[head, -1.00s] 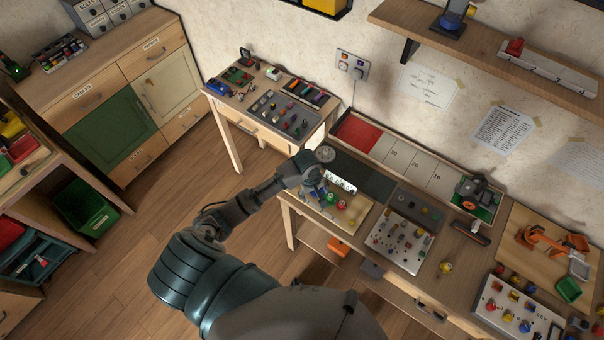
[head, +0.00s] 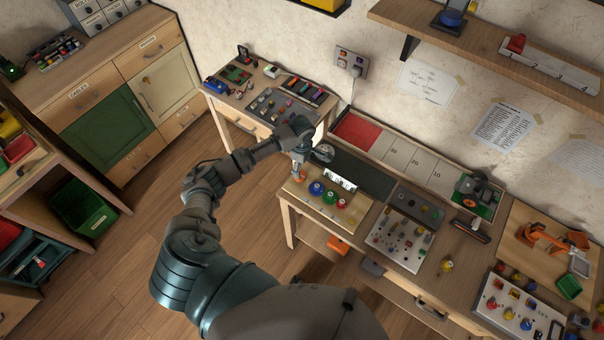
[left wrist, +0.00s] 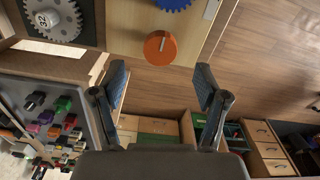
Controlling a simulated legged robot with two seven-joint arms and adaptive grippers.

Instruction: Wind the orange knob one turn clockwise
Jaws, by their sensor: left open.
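The orange knob (left wrist: 160,46) is a round dial with a pale pointer line on a light wooden board. In the head view it shows as a small orange spot (head: 300,173) at the board's left end. My left gripper (left wrist: 161,84) is open and empty, its two dark fingertips apart. In the left wrist view the knob lies just beyond the fingertips, centred on the gap between them and not touched. In the head view the left gripper (head: 298,160) hangs over the knob end of the board. My right gripper is not in view.
A blue gear (head: 316,188) sits beside the knob on the board, with green and yellow parts further right. A grey gear marked 32 (left wrist: 55,18) stands close by. A side table (head: 249,121) with coloured parts is behind. Open floor lies left of the bench.

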